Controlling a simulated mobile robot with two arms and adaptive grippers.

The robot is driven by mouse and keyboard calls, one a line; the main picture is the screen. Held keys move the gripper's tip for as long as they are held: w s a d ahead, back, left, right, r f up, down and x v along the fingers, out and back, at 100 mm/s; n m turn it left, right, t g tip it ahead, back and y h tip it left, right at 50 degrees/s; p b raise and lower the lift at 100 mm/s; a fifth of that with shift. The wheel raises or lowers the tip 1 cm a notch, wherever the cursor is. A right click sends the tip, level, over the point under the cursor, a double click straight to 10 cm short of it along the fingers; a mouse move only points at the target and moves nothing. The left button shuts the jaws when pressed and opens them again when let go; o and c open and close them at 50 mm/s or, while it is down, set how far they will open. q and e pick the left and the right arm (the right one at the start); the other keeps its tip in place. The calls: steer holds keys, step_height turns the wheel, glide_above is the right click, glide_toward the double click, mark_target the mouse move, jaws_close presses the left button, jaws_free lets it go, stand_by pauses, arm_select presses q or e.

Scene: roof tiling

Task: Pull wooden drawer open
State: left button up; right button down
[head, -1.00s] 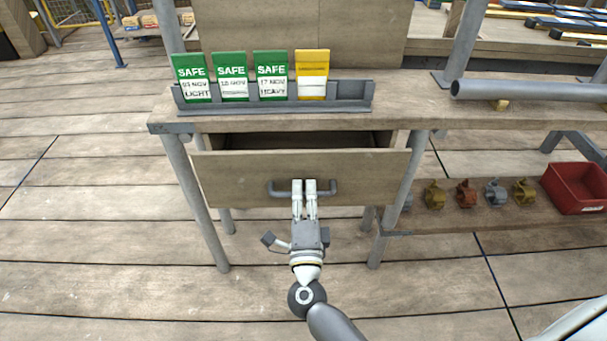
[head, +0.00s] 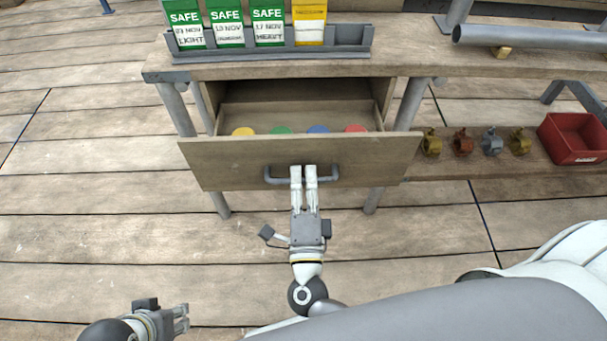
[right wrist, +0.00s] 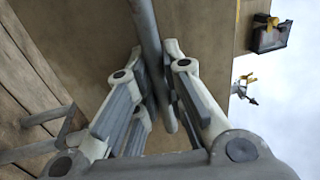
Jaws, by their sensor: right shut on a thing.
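The wooden drawer (head: 230,163) stands partly pulled out beneath the bench top in the head view. Its inside shows, with yellow (head: 243,131), green (head: 281,130), blue (head: 318,129) and red (head: 355,128) round things partly hidden behind the front panel. A grey bar handle (head: 281,180) runs across the front; it also shows in the right wrist view (right wrist: 146,35). My right gripper (head: 303,172) is shut on the handle, one finger on each side of the bar in the right wrist view. My left gripper (head: 181,319) is low at the left, apart from the drawer; its jaw opening is unclear.
The bench top (head: 400,65) carries a grey rack (head: 270,52) of green and yellow tags and a grey pipe (head: 525,36). To the right, a low shelf (head: 470,163) holds several clamps and a red bin (head: 575,138). The plank floor (head: 100,230) before the drawer is clear.

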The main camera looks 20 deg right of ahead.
steer(key=c, duration=1.5)
jaws_free()
steer(key=v, duration=1.2)
